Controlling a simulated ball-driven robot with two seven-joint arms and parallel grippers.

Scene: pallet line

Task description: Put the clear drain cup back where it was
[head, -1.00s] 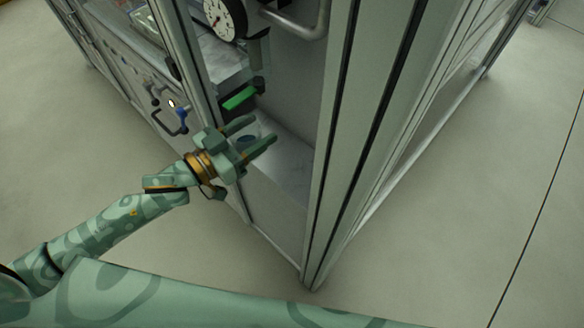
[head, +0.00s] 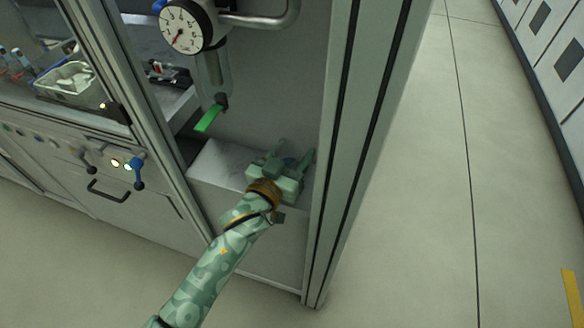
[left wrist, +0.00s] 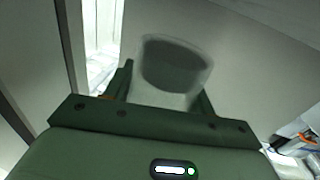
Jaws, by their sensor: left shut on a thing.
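The clear drain cup (left wrist: 172,78) shows in the left wrist view as a see-through cup with a dark, round mouth, between the fingers. My left gripper (head: 289,163) is shut on it. In the head view the gripper is over the pale ledge (head: 222,165) in the cabinet's corner bay, right of and below the green lever (head: 208,118). The fingers largely hide the cup there, and I cannot tell whether its base touches the ledge. My right gripper is not in view.
A round gauge (head: 184,27) and a clear bowl (head: 213,72) hang above the ledge. A grey cabinet post (head: 335,150) stands close right of the gripper. A blue-knobbed valve (head: 136,168) and a drawer handle (head: 107,191) are at left.

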